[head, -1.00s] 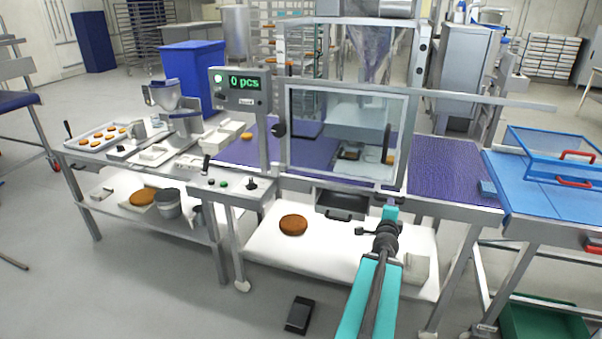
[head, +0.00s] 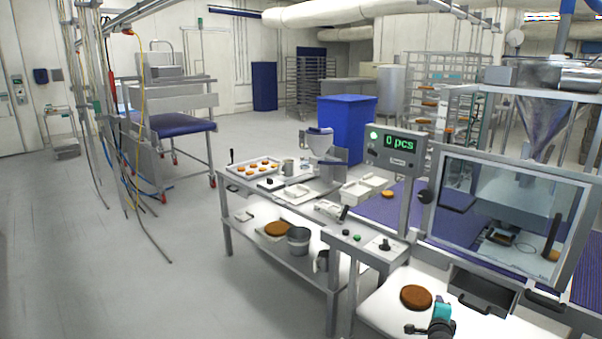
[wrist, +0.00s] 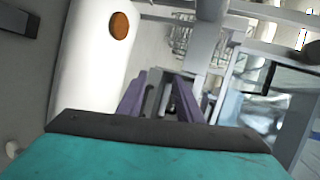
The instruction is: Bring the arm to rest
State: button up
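My arm (head: 440,318) shows only as a short teal and dark piece at the bottom edge of the head view, in front of the white lower shelf. My gripper (wrist: 160,95) shows in the wrist view as two purple fingers standing apart, with nothing held between them. In the head view I cannot make out its fingers. A brown round patty (head: 416,297) lies on the white shelf (head: 385,318), just left of and behind the arm in the head view. The same patty also shows at the top of the wrist view (wrist: 120,26), apart from the fingers.
The machine with a clear guard (head: 510,215) and a "0 pcs" display (head: 395,143) stands at right. A steel table (head: 285,203) with trays and a filler is left of it. A blue bin (head: 346,130) stands behind. Open floor (head: 130,270) lies at left.

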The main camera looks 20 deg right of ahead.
jog(key=w+a+f+n+t+y, duration=0.1)
jog(key=w+a+f+n+y, duration=0.1)
jog(key=w+a+f, duration=0.3)
jog(key=w+a+f+n+y, duration=0.1)
jog(key=w+a+f+n, duration=0.15)
jog(key=a, duration=0.55)
jog(key=a+f+n+g+y, duration=0.1)
jog(key=a+f+n+y, duration=0.3)
jog(key=a, duration=0.7)
jog(key=w+a+f+n+g+y, duration=0.1)
jog(key=a+f+n, duration=0.1)
jog(key=a+f, duration=0.65)
jog(key=a+f+n+g+y, duration=0.1)
jog(key=a+f+n+y, duration=0.25)
jog(key=a, duration=0.85)
jog(key=s+a+f+n+g+y, duration=0.1)
jog(key=s+a+f+n+g, duration=0.3)
jog(key=s+a, duration=0.35)
jog(key=s+a+f+n+g+y, duration=0.1)
jog(key=s+a+f+n+g, duration=0.15)
jog(key=s+a+f, duration=0.5)
jog(key=s+d+n+g+h, duration=0.1)
jog(key=s+d+n+g, duration=0.1)
jog(key=s, duration=0.6)
jog(key=s+d+n+g+h, duration=0.2)
jog(key=s+d+n+g, duration=0.1)
jog(key=s, duration=0.6)
jog(key=shift+s+r+n+g, duration=0.25)
jog(key=shift+r+n+g, duration=0.15)
jog(key=shift+n+g, duration=0.55)
